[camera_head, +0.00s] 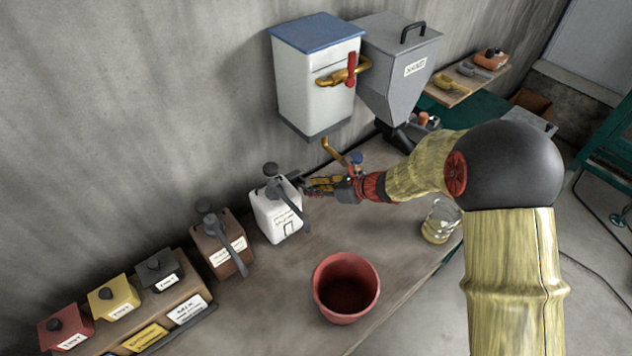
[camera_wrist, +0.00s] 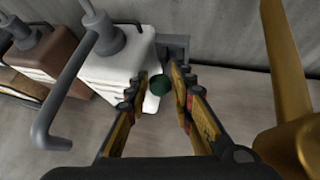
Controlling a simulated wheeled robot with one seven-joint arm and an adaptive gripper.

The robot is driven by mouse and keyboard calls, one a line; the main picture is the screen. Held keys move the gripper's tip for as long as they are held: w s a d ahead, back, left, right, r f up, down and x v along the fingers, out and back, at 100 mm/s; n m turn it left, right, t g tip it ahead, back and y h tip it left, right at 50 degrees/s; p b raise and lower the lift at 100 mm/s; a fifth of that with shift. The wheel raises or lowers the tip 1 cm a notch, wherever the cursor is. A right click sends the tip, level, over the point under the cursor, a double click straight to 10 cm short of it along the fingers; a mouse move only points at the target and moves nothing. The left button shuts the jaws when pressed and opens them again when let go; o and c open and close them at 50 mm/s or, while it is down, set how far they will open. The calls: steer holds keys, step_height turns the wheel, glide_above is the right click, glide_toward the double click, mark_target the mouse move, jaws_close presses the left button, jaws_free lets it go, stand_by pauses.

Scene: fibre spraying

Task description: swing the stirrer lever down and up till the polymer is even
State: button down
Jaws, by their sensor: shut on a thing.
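The white container (camera_head: 277,217) stands on the bench against the wall, with a dark grey pump and bent spout on top. It also fills the upper left of the wrist view (camera_wrist: 115,75). My gripper (camera_head: 307,187) is at its right side, reaching in from the right. In the wrist view my gripper (camera_wrist: 160,80) has its fingers closed around a dark green round knob (camera_wrist: 160,86), which I take for the lever's end. A grey bracket (camera_wrist: 174,48) shows behind the knob. The lever's arm is hidden, and the polymer inside cannot be seen.
A brown pump container (camera_head: 223,247) stands to the left. A red bucket (camera_head: 346,287) and a glass beaker (camera_head: 438,222) are in front. A brass pipe (camera_wrist: 290,70) rises close on the right in the wrist view. A white tank (camera_head: 318,85) and grey hopper (camera_head: 395,60) hang above.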

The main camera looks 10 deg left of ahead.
steer(key=shift+w+a+r+p, duration=0.1)
steer(key=shift+w+r+p, duration=0.2)
steer(key=shift+r+p, duration=0.15)
steer(key=c, duration=2)
jaws_free()
steer(key=o, duration=0.5)
steer(key=shift+s+f, duration=0.15)
steer(key=shift+f, duration=0.05)
steer(key=shift+c, duration=0.2)
steer(key=v, duration=0.8)
